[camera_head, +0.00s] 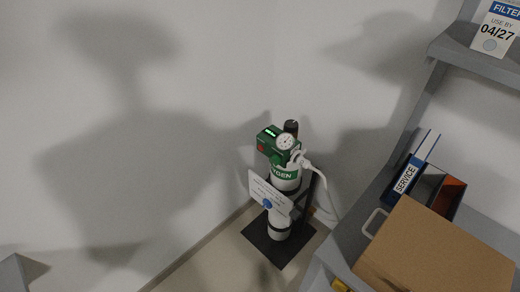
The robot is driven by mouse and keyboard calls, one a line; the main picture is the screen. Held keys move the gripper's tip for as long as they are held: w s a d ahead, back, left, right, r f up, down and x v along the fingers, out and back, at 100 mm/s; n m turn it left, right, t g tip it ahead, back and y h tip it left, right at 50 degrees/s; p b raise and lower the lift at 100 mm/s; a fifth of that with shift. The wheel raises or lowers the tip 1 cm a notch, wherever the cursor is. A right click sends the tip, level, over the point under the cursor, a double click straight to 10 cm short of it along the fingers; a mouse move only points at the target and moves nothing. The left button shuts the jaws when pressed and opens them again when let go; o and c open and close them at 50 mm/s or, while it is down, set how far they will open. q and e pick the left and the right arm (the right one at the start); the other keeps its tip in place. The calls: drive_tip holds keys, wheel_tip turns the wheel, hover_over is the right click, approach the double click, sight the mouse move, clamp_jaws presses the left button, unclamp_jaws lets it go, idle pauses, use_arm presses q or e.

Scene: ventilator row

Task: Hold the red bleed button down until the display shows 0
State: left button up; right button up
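A white oxygen cylinder (280,222) with a green band stands upright on a dark base plate in the corner. A green regulator head (276,152) sits on top of it. On its left face is a small red spot, the red bleed button (261,147). A small display (271,132) glows green on its top; the digits are too small to read. A round white gauge (285,141) sits at its right. Neither of my grippers is in view, and nothing touches the button.
A grey shelf unit (468,60) stands on the right, close to the cylinder. It carries a cardboard box (435,255), a blue SERVICE binder (406,178) and a FILTER box (496,30). A white card (270,192) hangs on the cylinder. A white hose (318,173) runs down its right side. The floor at the left is clear.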

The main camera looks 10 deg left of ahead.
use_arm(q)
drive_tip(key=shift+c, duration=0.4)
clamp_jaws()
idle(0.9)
